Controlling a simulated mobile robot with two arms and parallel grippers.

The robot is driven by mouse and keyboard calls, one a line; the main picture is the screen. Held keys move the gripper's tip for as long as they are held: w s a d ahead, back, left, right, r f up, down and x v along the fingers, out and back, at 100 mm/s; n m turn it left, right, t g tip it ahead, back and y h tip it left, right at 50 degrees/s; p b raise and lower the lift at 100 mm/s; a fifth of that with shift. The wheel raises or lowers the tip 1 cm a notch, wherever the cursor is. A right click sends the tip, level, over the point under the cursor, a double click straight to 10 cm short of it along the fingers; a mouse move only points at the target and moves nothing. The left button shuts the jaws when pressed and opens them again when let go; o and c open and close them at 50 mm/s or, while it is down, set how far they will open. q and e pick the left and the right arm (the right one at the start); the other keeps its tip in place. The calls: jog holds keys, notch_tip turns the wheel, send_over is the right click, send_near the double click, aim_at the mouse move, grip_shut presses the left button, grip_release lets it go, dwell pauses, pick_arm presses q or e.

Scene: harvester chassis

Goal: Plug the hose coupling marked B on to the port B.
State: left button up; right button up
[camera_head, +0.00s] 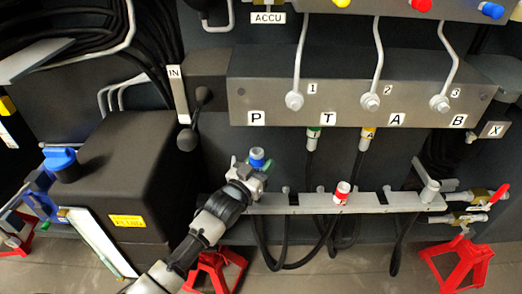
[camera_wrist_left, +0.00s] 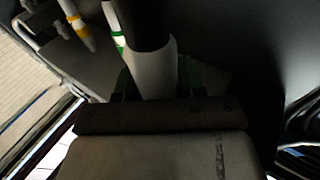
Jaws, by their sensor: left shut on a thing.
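My left gripper (camera_head: 256,171) is shut around a light hose coupling with a blue ring (camera_head: 257,157), in front of the holder rail. Its letter cannot be read. In the left wrist view the coupling (camera_wrist_left: 155,68) stands between the green-edged fingers of my left gripper (camera_wrist_left: 155,86). The label B (camera_head: 459,121) is at the right end of the grey valve block (camera_head: 270,85); the port is not clearly seen. The held coupling is below and well left of label B, apart from the block. My right gripper is not in view.
Green-ringed (camera_head: 314,134) and yellow-ringed (camera_head: 368,134) couplings sit under the block near T and A. A red-ringed coupling (camera_head: 342,191) stands on the rail (camera_head: 310,204). Hoses hang below. A dark tank (camera_head: 125,170) is left; red stands (camera_head: 458,262) are on the floor.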

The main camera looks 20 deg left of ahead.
pick_arm(q)
jog(key=s+d+p, duration=0.1)
jog(key=s+p, duration=0.3)
jog(key=s, duration=0.2)
jog(key=shift+s+d+r, duration=0.2)
jog(key=shift+d+r, duration=0.2)
jog(key=shift+r, duration=0.05)
